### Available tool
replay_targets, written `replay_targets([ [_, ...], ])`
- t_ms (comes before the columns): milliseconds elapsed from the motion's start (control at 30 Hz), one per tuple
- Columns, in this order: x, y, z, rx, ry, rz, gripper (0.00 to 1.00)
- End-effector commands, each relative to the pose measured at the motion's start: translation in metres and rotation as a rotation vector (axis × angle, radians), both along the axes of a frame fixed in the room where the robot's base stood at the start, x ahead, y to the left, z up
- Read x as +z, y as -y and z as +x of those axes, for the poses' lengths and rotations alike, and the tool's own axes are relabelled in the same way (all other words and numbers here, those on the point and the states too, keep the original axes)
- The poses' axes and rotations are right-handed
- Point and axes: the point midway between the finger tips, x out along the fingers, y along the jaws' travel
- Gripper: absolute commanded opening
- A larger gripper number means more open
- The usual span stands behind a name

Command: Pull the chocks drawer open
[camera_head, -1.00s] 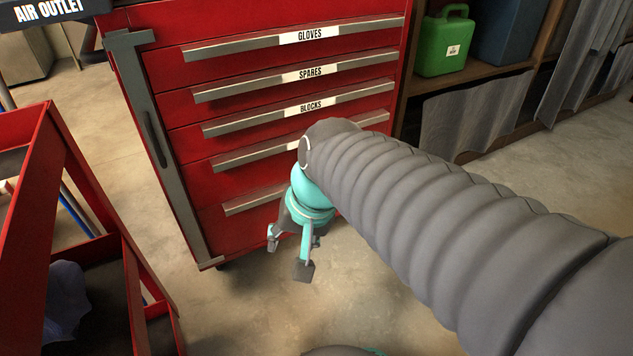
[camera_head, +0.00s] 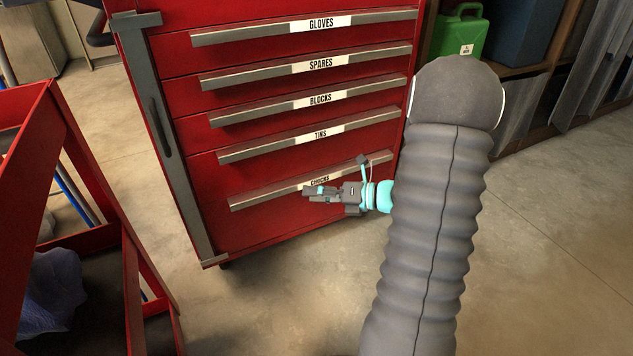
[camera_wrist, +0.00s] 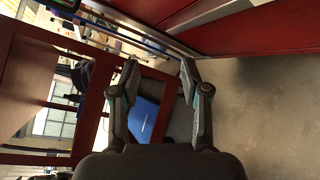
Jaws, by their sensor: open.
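The chocks drawer (camera_head: 265,197) is the lowest drawer of the red cabinet, with a long grey handle and a white label partly hidden by my gripper. It looks flush with the cabinet front. My gripper (camera_head: 312,192) is in front of its handle near the label, fingers pointing left along the drawer front. I cannot tell whether it touches the handle. In the wrist view my gripper (camera_wrist: 160,75) is open, with nothing between the fingertips. Red cabinet surface shows at the upper right there.
The drawers above, gloves, spares, blocks and tins (camera_head: 240,152), look shut. A red cart (camera_head: 125,235) with a grey cloth (camera_head: 52,290) stands at the left. A green can (camera_head: 460,35) sits on a shelf at the right. The concrete floor (camera_head: 270,310) before the cabinet is clear.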

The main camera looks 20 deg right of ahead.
Motion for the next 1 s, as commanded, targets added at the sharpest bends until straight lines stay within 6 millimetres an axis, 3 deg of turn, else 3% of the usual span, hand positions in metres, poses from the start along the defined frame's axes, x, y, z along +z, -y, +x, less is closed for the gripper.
replay_targets([
  [33, -0.019, 0.022, 0.006, -0.084, -0.046, 0.092, 0.46],
  [200, -0.061, 0.086, 0.018, -0.321, -0.153, 0.373, 0.46],
  [400, -0.090, 0.129, 0.019, -0.466, -0.201, 0.556, 0.46],
  [667, -0.095, 0.129, 0.034, -0.490, -0.209, 0.591, 0.46],
  [1000, -0.095, 0.102, 0.090, -0.486, -0.208, 0.589, 0.46],
])
